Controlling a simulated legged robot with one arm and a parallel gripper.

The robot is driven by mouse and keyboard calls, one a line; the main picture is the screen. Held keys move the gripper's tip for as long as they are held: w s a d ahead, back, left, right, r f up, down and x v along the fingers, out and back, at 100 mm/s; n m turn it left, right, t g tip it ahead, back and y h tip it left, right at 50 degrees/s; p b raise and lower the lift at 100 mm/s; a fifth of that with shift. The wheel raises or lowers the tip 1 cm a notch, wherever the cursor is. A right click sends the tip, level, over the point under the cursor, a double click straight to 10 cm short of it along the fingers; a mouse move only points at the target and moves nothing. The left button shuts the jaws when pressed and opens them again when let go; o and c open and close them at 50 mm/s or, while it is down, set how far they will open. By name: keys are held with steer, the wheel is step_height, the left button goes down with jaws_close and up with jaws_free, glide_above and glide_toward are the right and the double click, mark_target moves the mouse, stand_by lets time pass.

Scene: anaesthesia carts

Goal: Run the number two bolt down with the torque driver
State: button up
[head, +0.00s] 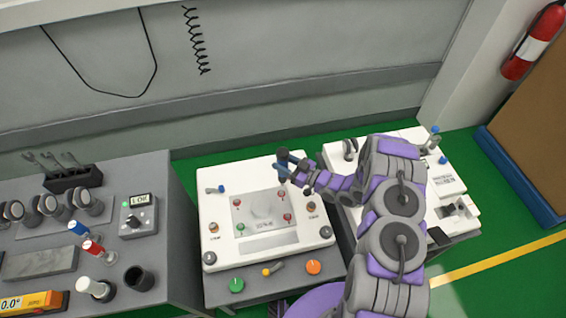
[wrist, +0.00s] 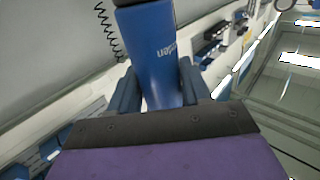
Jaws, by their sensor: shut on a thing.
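My gripper (head: 290,171) is above the upper right part of the white cart top (head: 215,178). In the wrist view its two blue fingers are shut on a blue torque driver (wrist: 160,65) with pale lettering and a dark top end. The driver's lower end is hidden behind my gripper. On the cart top, a grey plate (head: 262,217) carries several bolts with red heads, such as the left one (head: 238,203), and one with a green mark (head: 241,227). The bolt numbers are too small to read. I cannot tell whether the driver touches a bolt.
A second white cart (head: 333,151) stands to the right, partly behind my arm. A grey bench (head: 150,170) on the left holds a tool rack (head: 73,178), a dial box (head: 138,217) and several handled tools. Green (head: 237,285) and orange (head: 313,267) buttons sit on the cart's front ledge.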

steer(key=shift+r, duration=0.1)
steer(key=shift+s+a+f, duration=0.1)
steer(key=shift+a+f, duration=0.6)
steer(key=shift+f, duration=0.7)
steer(key=shift+d+f+b, duration=0.25)
steer(key=shift+d+f, duration=0.05)
steer(key=shift+f, duration=0.35)
steer(key=shift+d+f+b, duration=0.2)
steer(key=shift+d+f, duration=0.05)
steer(key=shift+f, duration=0.35)
steer(key=shift+a+f, duration=0.15)
steer(key=shift+f, duration=0.15)
steer(key=shift+a, duration=0.25)
